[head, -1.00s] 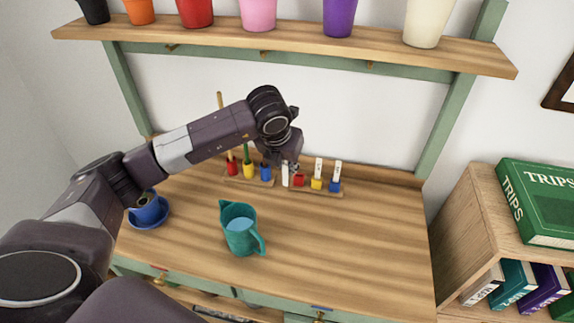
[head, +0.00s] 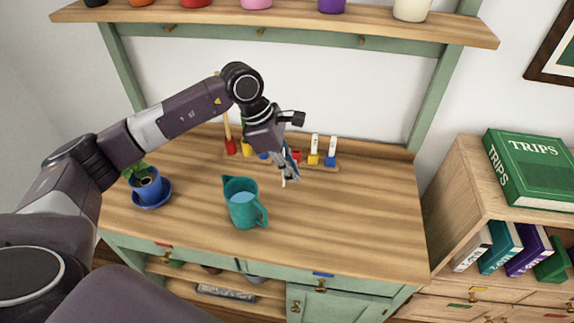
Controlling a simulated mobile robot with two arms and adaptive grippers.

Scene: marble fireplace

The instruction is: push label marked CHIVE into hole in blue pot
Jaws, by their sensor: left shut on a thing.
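My left gripper (head: 287,170) is shut on a small white label (head: 284,182), above the table in front of the holder row. Much of the label is hidden by the fingers, and no writing on it is readable. The blue pot (head: 151,192) with a green plant (head: 137,172) stands on a blue saucer (head: 164,195) at the left of the table, partly behind my arm. I cannot make out a hole in its soil. My right gripper is not in view.
A teal jug (head: 243,208) stands mid-table between the gripper and the pot. White labels stand in yellow (head: 313,159) and blue (head: 330,161) holders; the red holder (head: 296,155) shows none. Brushes stand at the back left. The table's right side is clear.

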